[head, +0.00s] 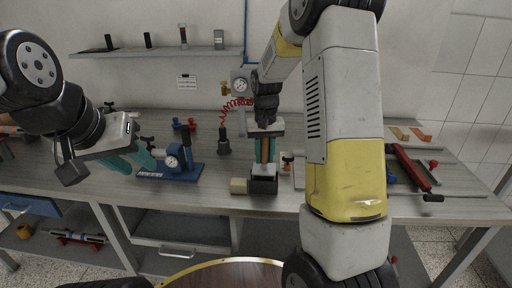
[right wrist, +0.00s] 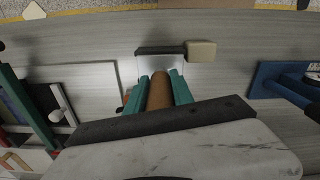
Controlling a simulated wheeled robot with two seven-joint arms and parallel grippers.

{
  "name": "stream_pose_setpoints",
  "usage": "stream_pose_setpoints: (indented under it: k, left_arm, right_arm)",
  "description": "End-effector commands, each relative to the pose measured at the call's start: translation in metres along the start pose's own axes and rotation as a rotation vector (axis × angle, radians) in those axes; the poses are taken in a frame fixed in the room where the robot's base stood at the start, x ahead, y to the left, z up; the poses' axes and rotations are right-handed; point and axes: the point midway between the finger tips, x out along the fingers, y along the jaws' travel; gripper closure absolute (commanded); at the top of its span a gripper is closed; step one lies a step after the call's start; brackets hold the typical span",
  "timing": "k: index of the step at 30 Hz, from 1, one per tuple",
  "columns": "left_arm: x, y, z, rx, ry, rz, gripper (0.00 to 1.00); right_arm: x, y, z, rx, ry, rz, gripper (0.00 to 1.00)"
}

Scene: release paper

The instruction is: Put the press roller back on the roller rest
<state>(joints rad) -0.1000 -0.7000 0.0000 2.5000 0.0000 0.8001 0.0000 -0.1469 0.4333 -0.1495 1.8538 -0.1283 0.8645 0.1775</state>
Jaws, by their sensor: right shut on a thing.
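The press roller, a brown cylinder (head: 265,150), is between the teal fingers of my right gripper (head: 265,152) in the head view. In the right wrist view the roller (right wrist: 160,90) lies lengthwise between the two fingers (right wrist: 162,86), which are shut on it. A black block with a pale top (head: 263,185), seemingly the roller rest, is just below at the bench's front edge; it also shows in the right wrist view (right wrist: 160,50). I cannot tell whether the roller touches it. My left gripper (head: 130,161) is open and empty over the left of the bench.
A dark weight-like piece (head: 224,146) stands behind. A red-handled tool (head: 411,168) lies at the right. Some bare bench (head: 215,185) shows near the front.

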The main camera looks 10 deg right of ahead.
Motion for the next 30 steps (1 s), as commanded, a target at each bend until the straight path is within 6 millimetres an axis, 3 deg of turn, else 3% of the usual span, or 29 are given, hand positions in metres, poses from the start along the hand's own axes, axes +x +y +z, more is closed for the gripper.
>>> stream_pose_setpoints:
  k: [29,30]
  left_arm:
    - [0.000,0.000,0.000,0.000,0.000,0.000,0.64]
    - [0.000,0.000,0.000,0.000,0.000,0.000,0.64]
  right_arm:
    - [0.024,0.000,0.000,0.000,0.000,0.000,1.00]
    - [0.024,0.000,0.000,0.000,0.001,0.000,0.66]
